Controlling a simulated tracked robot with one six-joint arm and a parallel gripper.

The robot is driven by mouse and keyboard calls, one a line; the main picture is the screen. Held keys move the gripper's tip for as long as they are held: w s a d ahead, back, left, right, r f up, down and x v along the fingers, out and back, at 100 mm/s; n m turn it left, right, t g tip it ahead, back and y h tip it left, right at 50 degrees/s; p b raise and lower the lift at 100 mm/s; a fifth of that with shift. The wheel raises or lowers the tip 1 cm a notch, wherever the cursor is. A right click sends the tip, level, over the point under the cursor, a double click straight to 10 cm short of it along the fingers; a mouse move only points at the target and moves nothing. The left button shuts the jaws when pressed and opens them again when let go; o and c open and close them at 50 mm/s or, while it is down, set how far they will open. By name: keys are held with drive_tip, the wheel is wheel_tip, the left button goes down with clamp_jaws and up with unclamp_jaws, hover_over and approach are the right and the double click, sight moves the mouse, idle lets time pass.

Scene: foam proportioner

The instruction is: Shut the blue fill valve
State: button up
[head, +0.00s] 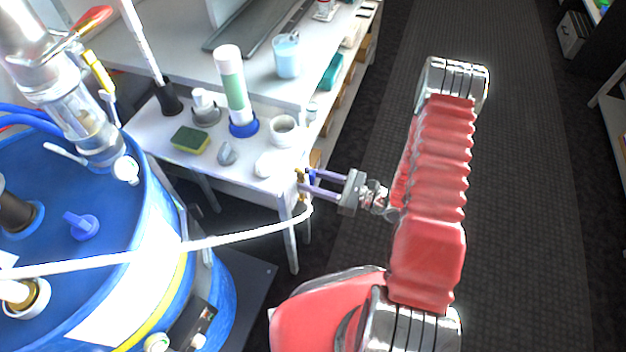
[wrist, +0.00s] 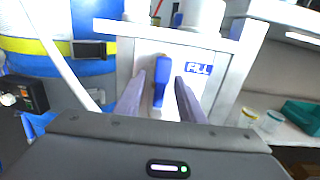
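The blue fill valve handle (wrist: 162,80) is a lever on a white panel, with a blue "FILL" label (wrist: 197,69) to its right. It points roughly up and down in the wrist view. My gripper (wrist: 160,84) is open, with one purple-grey finger on each side of the handle. A gap shows on both sides, and I cannot tell if the tips reach past it. In the head view, my gripper (head: 306,182) reaches left to the table's near corner, where a small blue and brass part of the valve (head: 312,174) shows, partly hidden by the fingers.
A large blue tank (head: 150,240) with a yellow strap stands at left. A white hose (head: 240,238) runs from it to the valve area. The white table (head: 160,138) holds a sponge (head: 190,140), a white-green cylinder (head: 234,90) and cups. The floor on the right is clear.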

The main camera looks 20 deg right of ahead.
drive_tip(key=shift+c, duration=0.2)
clamp_jaws()
idle(0.3)
drive_tip(key=shift+d, duration=0.15)
